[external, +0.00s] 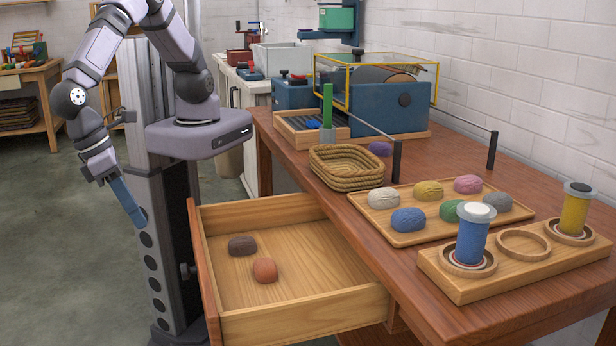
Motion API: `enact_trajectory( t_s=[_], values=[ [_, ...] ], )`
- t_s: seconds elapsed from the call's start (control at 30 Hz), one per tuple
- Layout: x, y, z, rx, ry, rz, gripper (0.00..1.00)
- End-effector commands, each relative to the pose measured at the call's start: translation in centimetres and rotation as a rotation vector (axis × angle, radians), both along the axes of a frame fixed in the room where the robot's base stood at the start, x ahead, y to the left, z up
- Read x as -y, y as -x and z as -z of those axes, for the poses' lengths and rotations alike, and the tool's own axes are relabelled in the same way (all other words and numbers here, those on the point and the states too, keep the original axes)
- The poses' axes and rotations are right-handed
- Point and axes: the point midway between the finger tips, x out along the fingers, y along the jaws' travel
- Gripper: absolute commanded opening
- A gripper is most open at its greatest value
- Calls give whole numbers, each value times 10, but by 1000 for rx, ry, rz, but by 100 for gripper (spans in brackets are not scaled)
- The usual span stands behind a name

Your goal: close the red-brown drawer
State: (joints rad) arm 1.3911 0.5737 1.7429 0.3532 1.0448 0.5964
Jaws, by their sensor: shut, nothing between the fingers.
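The red-brown drawer is pulled far out from the table, its red-brown front panel (205,275) facing left in the external view. A knob shows on the outer side of the front. A dark brown skein (242,246) and an orange-brown skein (265,270) lie inside on its bare wooden floor. My gripper (138,218), with long blue fingers, is shut and empty. It points down and to the right, in front of my grey column, left of the drawer front in the picture. I see no contact between them.
The table (420,290) carries a tray (405,238) of several skeins, a woven basket (347,182), and a wooden holder (475,290) with blue and yellow spools. Blue machinery (385,110) stands behind. Open floor lies to the left.

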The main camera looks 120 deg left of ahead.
Motion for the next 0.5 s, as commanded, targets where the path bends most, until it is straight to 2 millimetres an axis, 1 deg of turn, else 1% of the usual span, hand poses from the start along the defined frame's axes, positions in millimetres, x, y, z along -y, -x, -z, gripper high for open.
enact_trajectory(
  t_s=[0.1,0.2,0.37,0.5],
  values=[
    [-7,-1,-2,-19,-53,85,0],
    [-9,-1,-2,-32,-71,128,0],
    [-9,-1,-1,-37,-74,146,0],
    [-10,-2,3,-37,-74,144,0]
  ],
)
